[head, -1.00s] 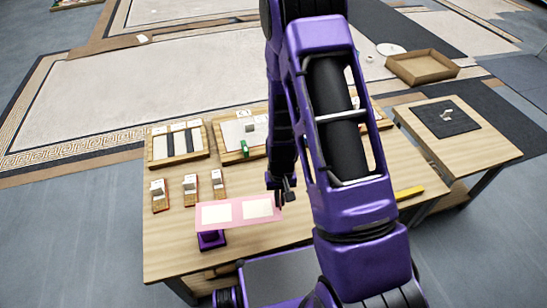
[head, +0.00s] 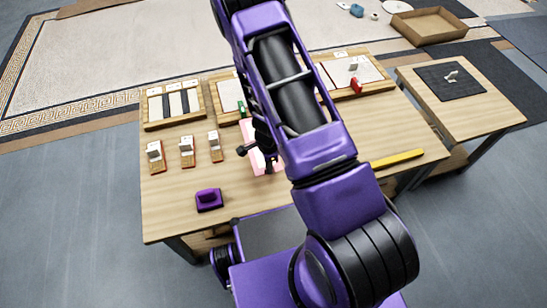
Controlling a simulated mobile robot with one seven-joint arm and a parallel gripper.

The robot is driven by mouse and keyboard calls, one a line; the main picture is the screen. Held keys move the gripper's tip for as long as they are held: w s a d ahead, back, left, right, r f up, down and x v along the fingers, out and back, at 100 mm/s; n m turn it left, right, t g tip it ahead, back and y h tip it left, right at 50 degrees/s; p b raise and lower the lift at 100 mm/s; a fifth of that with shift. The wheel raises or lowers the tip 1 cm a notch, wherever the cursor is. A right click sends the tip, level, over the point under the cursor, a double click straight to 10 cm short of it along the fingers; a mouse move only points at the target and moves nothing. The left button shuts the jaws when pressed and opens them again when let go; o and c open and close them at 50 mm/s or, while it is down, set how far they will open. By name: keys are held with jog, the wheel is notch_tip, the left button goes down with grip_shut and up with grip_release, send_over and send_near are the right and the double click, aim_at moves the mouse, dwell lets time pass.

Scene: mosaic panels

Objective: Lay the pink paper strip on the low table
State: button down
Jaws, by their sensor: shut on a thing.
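The pink paper strip (head: 256,162) is over the middle of the long wooden table (head: 170,217), mostly hidden behind my arm. My gripper (head: 267,168) is shut on it. Its fingertips are partly hidden by the arm, and I cannot tell how high the strip is above the tabletop. A smaller, lower-looking wooden table (head: 490,107) stands at the right, apart from the strip. A dark square mat (head: 447,93) with a small pale piece (head: 451,76) lies on it.
Framed panels (head: 173,104) line the table's back edge. Several small wooden blocks with white cards (head: 187,151) stand at the left. A purple block (head: 209,199) and a yellow bar (head: 397,158) lie nearer the front. A cardboard tray (head: 429,28) is on the floor behind.

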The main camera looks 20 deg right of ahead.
jog(key=shift+f+b, duration=0.45)
jog(key=shift+f, duration=2.85)
jog(key=c, duration=1)
grip_release()
notch_tip(320, 180, up, 12)
jog(key=shift+r+p, duration=0.2)
jog(key=shift+p, duration=1)
